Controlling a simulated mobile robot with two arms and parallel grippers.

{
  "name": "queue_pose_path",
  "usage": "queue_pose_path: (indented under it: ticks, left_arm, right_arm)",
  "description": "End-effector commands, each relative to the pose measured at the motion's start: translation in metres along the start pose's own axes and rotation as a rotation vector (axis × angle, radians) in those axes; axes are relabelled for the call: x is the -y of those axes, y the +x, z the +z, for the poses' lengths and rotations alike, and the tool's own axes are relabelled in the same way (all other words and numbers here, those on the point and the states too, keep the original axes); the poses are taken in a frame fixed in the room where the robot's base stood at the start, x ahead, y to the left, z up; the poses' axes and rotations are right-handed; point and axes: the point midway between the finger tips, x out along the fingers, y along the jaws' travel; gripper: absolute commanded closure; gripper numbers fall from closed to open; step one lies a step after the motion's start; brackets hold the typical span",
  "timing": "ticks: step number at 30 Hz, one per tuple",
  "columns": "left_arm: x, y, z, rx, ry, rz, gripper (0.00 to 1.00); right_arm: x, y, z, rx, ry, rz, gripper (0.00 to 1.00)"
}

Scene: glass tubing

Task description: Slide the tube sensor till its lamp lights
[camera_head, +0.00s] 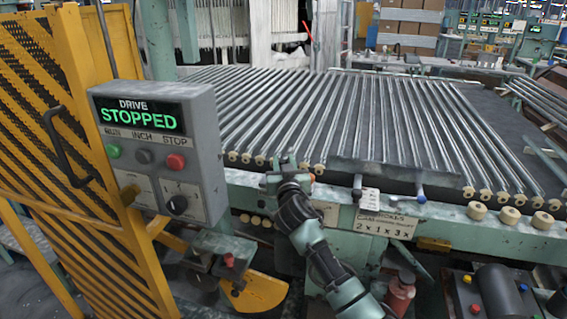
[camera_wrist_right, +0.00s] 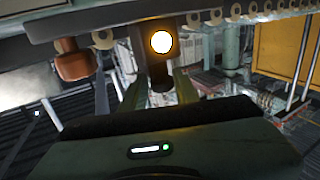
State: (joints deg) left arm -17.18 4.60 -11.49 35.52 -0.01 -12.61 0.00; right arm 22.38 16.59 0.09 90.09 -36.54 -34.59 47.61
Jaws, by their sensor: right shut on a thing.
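My right gripper (camera_head: 287,172) is at the front rail of the roller bed, near the roller ends. In the right wrist view, the right gripper (camera_wrist_right: 161,88) is shut on a dark block, the tube sensor (camera_wrist_right: 160,72), with one finger on each side. A round lamp (camera_wrist_right: 161,42) on the sensor's face glows yellow-white. The sensor sits just below the rail with its row of pale roller ends. In the head view the gripper mostly hides the sensor. My left gripper is not in view.
A grey control box (camera_head: 160,150) reads DRIVE STOPPED, beside a yellow mesh guard (camera_head: 40,120). Steel rollers (camera_head: 290,110) fill the bed. A brown block (camera_wrist_right: 72,62) sits under the rail.

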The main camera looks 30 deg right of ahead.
Motion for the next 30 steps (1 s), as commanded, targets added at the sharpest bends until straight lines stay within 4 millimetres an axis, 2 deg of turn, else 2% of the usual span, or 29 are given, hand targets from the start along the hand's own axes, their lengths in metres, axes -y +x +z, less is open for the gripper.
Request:
queue_pose_path:
  ticks: [21,27,30]
  left_arm:
    - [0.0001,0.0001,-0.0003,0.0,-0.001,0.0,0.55]
    - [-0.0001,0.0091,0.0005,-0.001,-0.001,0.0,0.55]
    - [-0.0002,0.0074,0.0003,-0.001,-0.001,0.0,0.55]
  right_arm:
    - [0.0024,-0.0006,0.001,0.001,0.002,-0.006,1.0]
    - [0.0082,0.0017,0.0025,-0.001,0.006,-0.006,1.0]
    - [0.0085,0.0019,0.0004,-0.001,0.003,-0.006,1.0]
